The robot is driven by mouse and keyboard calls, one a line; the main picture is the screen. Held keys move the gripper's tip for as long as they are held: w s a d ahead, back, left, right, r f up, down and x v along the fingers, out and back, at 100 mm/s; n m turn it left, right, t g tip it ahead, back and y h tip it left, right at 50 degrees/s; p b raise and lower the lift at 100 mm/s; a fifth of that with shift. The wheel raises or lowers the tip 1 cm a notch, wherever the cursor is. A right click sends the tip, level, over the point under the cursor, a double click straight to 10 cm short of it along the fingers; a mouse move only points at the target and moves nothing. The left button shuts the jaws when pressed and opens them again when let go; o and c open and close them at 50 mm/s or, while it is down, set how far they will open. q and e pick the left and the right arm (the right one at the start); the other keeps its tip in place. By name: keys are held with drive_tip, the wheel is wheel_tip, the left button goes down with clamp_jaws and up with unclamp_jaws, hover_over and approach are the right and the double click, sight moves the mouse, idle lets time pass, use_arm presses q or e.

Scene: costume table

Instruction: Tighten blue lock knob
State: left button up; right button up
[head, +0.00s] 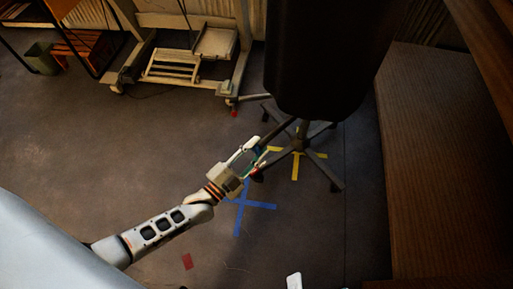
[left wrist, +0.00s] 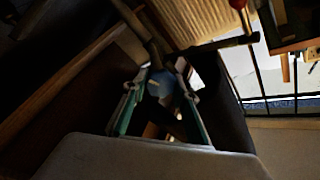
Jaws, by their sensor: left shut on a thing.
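A dark dress form (head: 325,50) stands on a wheeled star base (head: 300,145) in the head view. My left gripper (head: 262,153) reaches up from the left to the near side of the base, low under the form. In the left wrist view the blue lock knob (left wrist: 161,83) shows between the tips of the two green-edged fingers of my left gripper (left wrist: 160,88), which is shut on it. Dark stand legs (left wrist: 215,46) spread out beyond it. In the head view the knob is hidden or too small to tell. My right gripper is not in view.
A blue tape cross (head: 243,205) and a yellow one (head: 296,155) mark the floor. A wooden bench or cabinet (head: 440,170) closes off the right side. A pale wheeled frame (head: 185,60) stands behind. The floor at left is mostly clear.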

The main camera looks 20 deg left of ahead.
use_arm(q)
drive_tip(key=m, duration=0.3)
drive_tip(key=m+b, duration=0.1)
drive_tip(key=m, duration=0.1)
drive_tip(key=shift+f+h, duration=0.25)
drive_tip(key=shift+h, duration=0.05)
drive_tip(key=m, duration=0.5)
drive_tip(key=shift+h, duration=0.4)
drive_tip(key=m+g+h, duration=0.1)
drive_tip(key=m, duration=0.6)
drive_tip(key=shift+a+f+m+g, duration=0.1)
drive_tip(key=shift+m+g, duration=0.2)
drive_tip(key=shift+m, duration=2.5)
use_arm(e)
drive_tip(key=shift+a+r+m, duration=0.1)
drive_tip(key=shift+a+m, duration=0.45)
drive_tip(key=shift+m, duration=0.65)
use_arm(q)
drive_tip(key=o, duration=1.1)
drive_tip(key=shift+c, duration=0.2)
drive_tip(key=v, duration=1.2)
